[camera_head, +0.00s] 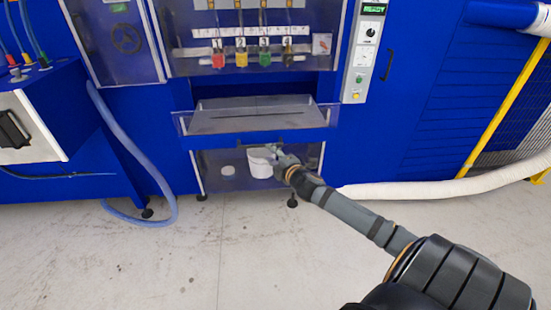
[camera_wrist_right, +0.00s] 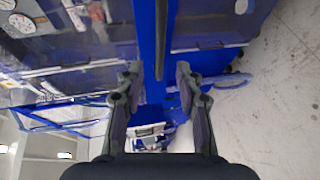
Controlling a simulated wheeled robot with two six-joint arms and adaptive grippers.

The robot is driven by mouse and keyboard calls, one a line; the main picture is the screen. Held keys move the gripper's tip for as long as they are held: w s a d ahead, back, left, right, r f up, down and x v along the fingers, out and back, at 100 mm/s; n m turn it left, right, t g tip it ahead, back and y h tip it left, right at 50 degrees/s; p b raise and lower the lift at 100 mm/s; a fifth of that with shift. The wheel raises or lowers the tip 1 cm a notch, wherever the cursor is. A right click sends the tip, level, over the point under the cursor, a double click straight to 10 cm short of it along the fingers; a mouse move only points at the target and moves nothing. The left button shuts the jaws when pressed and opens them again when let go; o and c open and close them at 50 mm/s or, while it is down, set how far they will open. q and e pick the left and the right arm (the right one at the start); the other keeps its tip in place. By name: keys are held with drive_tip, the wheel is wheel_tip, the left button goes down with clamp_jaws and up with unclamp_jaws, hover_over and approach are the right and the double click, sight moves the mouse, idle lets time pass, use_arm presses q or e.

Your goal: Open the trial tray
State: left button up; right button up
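A grey tray (camera_head: 235,122) with a clear front edge sits in the opening of the blue machine. Below it is a lower compartment with a clear front (camera_head: 222,182) and a white bucket (camera_head: 260,163) inside. My right gripper (camera_head: 272,151) is in front of this lower compartment, just under the tray, and partly covers the bucket. In the right wrist view my right gripper (camera_wrist_right: 158,75) has its two fingers well apart. A dark bar (camera_wrist_right: 163,38) lies in line with the gap, ahead of the fingertips; I see no contact. My left gripper is not in view.
Numbered coloured clips (camera_head: 240,59) hang above the tray. A control panel (camera_head: 365,50) with a green display is on the right. A blue hose (camera_head: 135,150) hangs at left, and a white hose (camera_head: 440,190) runs along the floor at right. The front floor (camera_head: 200,255) is clear.

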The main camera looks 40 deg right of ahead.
drive_tip(key=shift+v, duration=1.55)
drive_tip(key=s+d+f+m+g+h+p, duration=0.1)
drive_tip(key=s+d+f+m+g, duration=0.2)
drive_tip(key=f, duration=0.7)
drive_tip(key=s+d+f+m+g+h+p, duration=0.1)
drive_tip(key=s+d+f+m+g, duration=0.15)
drive_tip(key=d+f, duration=0.5)
drive_tip(key=s+a+f+m+g, duration=0.2)
drive_tip(key=s+f, duration=0.5)
drive_tip(key=f, duration=0.3)
drive_tip(key=s+a+f+m+g, duration=0.2)
drive_tip(key=s+f+m, duration=0.1)
drive_tip(key=s+f, duration=0.55)
drive_tip(key=s+a+f+m+g+y, duration=0.1)
drive_tip(key=s+a+f, duration=0.4)
drive_tip(key=s, duration=0.3)
drive_tip(key=s+a+f+m+g+y+p, duration=0.1)
drive_tip(key=s+a+f+m+g, duration=0.1)
drive_tip(key=s+a+f, duration=0.4)
drive_tip(key=s+a+f+m+g+y+p, duration=0.1)
drive_tip(key=s+a+f+g, duration=0.1)
drive_tip(key=s+a+f, duration=0.3)
drive_tip(key=s+a, duration=0.3)
drive_tip(key=s, duration=0.3)
drive_tip(key=shift+f+m+y, duration=0.35)
drive_tip(key=shift+y, duration=0.05)
